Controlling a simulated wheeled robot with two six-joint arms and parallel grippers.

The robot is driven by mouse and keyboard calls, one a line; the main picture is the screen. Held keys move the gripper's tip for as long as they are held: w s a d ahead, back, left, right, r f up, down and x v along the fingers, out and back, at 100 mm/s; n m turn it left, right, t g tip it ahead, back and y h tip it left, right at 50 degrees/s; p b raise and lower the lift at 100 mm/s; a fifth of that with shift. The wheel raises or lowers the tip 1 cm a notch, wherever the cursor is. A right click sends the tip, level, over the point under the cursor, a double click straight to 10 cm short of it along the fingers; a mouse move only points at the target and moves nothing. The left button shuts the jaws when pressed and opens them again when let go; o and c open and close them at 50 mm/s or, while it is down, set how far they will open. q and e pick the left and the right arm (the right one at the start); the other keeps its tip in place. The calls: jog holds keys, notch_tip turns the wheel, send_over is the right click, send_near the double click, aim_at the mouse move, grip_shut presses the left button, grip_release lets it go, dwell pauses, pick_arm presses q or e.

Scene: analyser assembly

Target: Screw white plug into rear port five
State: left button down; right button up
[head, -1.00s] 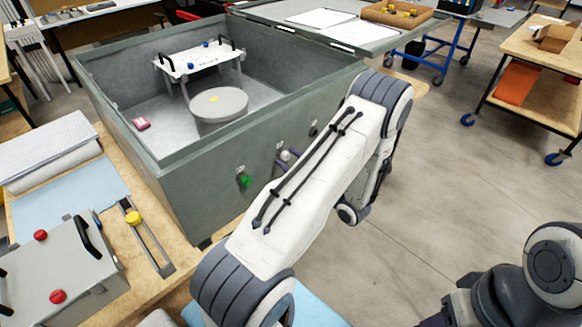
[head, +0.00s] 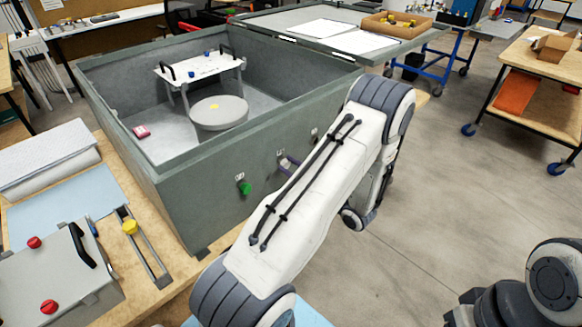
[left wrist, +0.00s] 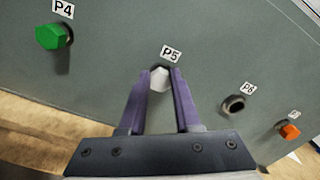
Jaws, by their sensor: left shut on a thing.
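The white plug (left wrist: 159,79) sits at the port labelled P5 (left wrist: 170,53) on the grey-green wall of the big box. My left gripper (left wrist: 160,73) has its two purple fingers shut on the plug, one on each side. How deep the plug sits in the port cannot be told. My right gripper is not in view.
A green plug (left wrist: 50,37) sits at P4, left of P5. P6 (left wrist: 235,104) is an open dark port on the right, with an orange plug (left wrist: 290,131) beyond it. A bench (head: 196,262) runs beside the box.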

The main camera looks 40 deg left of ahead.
pick_arm(q)
jog(key=shift+s+f, duration=0.1)
jog(key=shift+s, duration=0.05)
jog(key=m+p, duration=0.2)
jog(key=m, duration=0.1)
jog(key=shift+m+p, duration=0.35)
jog(key=shift+m, duration=0.05)
jog(key=m+p, duration=0.1)
jog(key=m, duration=0.2)
jog(key=m+p, duration=0.2)
jog(key=m, duration=0.2)
jog(key=shift+f+m, duration=0.15)
jog(key=shift+m, duration=0.15)
jog(key=m, duration=0.2)
jog(key=m+p, duration=0.1)
jog(key=m, duration=0.1)
jog(key=m+p, duration=0.1)
jog(key=m, duration=0.1)
jog(key=shift+w+a+f, duration=0.1)
jog(key=shift+w+f, duration=0.05)
jog(key=shift+w, duration=0.15)
jog(key=m, duration=0.3)
jog(key=shift+p, duration=0.3)
jog(key=shift+f, duration=0.15)
jog(key=m, duration=0.5)
jog(key=shift+f+p, duration=0.1)
jog(key=shift+p, duration=0.25)
jog(key=shift+f+m, duration=0.1)
jog(key=shift+m, duration=0.8)
